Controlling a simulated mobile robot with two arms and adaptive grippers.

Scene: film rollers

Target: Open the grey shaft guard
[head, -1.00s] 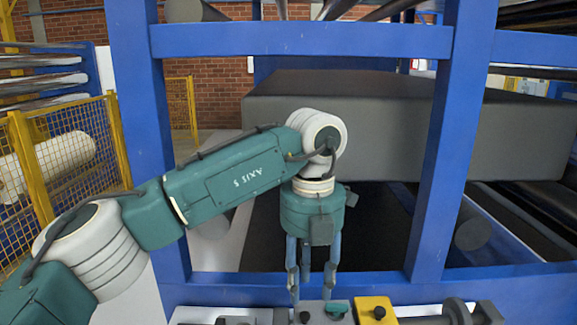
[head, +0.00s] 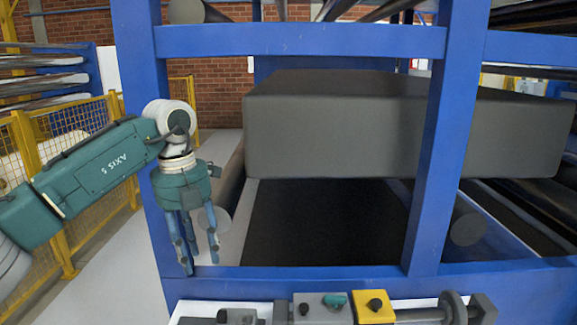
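A small grey box-like part (head: 312,312) with a teal knob (head: 335,299) and a dark knob sits on the bench at the bottom edge, beside a horizontal shaft (head: 420,316). It may be the grey shaft guard; I cannot tell for sure, and the frame cuts off its lower part. My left gripper (head: 200,262) points down in front of the blue frame's left post, left of and apart from these parts. Its fingers are spread with nothing between them. My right gripper is out of view.
A yellow block (head: 373,305) with a black knob stands right of the grey part. The blue frame (head: 300,40) surrounds a large grey block (head: 340,140), with a dark surface (head: 310,225) below it. A yellow mesh fence (head: 70,150) stands at left.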

